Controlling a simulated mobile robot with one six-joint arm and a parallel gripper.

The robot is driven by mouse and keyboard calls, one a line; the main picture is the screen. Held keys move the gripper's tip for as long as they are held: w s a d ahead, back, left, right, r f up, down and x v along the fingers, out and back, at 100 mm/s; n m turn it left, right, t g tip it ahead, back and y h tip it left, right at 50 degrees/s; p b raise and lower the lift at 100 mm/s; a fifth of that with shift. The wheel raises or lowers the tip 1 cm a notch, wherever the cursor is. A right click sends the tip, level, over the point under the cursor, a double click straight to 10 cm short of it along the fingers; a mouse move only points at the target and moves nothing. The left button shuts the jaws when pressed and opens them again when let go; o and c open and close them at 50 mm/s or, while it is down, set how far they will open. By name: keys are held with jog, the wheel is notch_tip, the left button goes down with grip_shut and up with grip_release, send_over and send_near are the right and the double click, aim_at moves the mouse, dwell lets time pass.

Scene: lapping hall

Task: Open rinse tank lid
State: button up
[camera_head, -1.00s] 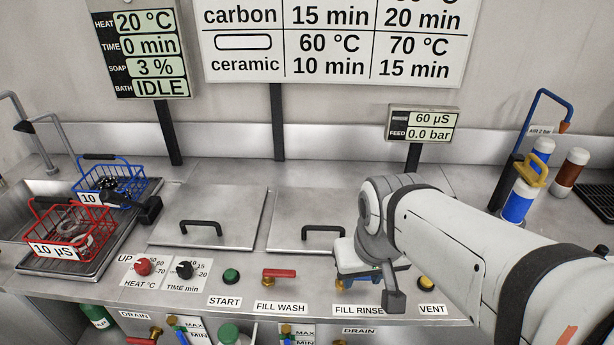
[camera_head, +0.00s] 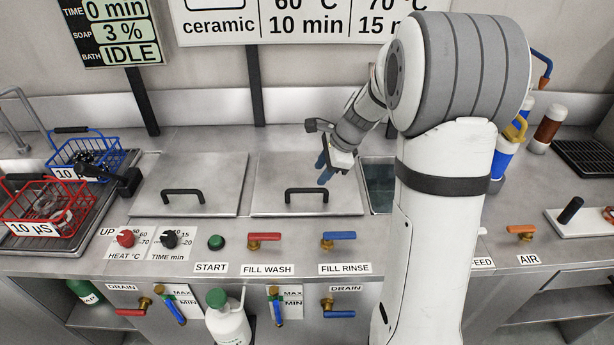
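Two flat grey metal lids with black bar handles lie side by side on the bench: a left lid (camera_head: 156,207) and a right lid (camera_head: 268,205), the latter above the FILL RINSE label. Both look flat. Right of the right lid is a dark opening (camera_head: 379,186), partly hidden by my arm. My gripper (camera_head: 323,169), with blue fingertips, is over the right lid's upper right part, just above and right of its handle (camera_head: 306,191). Its fingertips look apart with nothing between them. I cannot tell its height above the lid.
Red (camera_head: 48,222) and blue (camera_head: 90,163) wire baskets stand at the left. Along the front are knobs, a green START button (camera_head: 216,242), and red (camera_head: 264,236) and blue (camera_head: 339,236) fill levers. Bottles stand at the back right. My arm covers the right middle of the bench.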

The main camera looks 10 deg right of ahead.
aim_at(309, 189)
jog(key=shift+m, duration=0.5)
jog(key=x, duration=0.5)
jog(key=w+x, duration=0.1)
jog(key=x, duration=0.2)
jog(key=shift+w+d+f, duration=0.1)
jog(key=shift+d+f, duration=0.15)
jog(key=shift+f, duration=0.1)
grip_shut()
